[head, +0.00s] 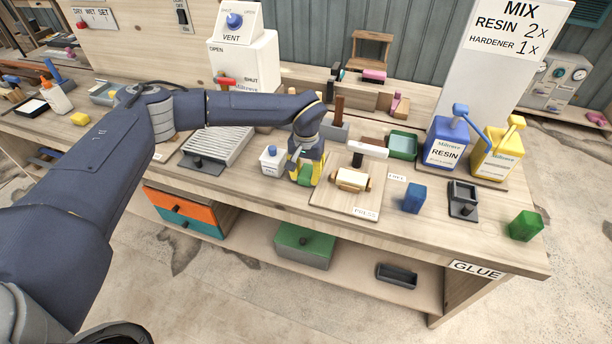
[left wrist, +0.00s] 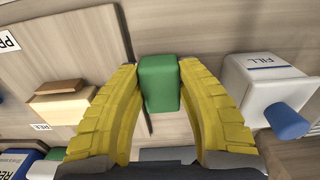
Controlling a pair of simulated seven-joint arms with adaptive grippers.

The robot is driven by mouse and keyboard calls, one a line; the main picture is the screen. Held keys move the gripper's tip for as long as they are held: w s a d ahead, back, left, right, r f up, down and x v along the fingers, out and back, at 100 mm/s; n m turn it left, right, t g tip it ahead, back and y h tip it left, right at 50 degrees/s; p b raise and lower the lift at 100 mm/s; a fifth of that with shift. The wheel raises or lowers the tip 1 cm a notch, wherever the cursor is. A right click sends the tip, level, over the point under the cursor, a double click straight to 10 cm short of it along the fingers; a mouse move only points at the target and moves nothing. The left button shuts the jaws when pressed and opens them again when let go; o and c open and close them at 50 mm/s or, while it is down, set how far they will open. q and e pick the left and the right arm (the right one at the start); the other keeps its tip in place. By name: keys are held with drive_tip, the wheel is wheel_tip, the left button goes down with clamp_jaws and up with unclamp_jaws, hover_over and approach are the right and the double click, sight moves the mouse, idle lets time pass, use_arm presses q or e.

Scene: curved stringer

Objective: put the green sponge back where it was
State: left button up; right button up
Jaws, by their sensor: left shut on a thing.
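My left gripper (head: 306,175) has yellow fingers and is shut on a green block (head: 304,174), which looks like the green sponge. In the left wrist view the green sponge (left wrist: 160,83) sits between the two yellow fingers (left wrist: 160,100). It is low over the bench, between the white bottle and the press board; I cannot tell whether it touches the wood. A second green block (head: 525,226) stands alone at the bench's right end. My right gripper is not in view.
The white bottle with blue cap (head: 272,160) stands close left of the gripper. The press board (head: 345,196) with its roller (head: 352,180) lies close right. A blue block (head: 413,198) and a dark holder (head: 463,198) stand farther right. Bare wood lies between the blue block and the dark holder.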

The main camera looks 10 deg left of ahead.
sight(306, 173)
use_arm(q)
drive_tip(key=shift+f, duration=0.3)
drive_tip(key=shift+f, duration=0.1)
drive_tip(key=o, duration=1.2)
wheel_tip(306, 173, up, 12)
drive_tip(key=shift+r, duration=0.1)
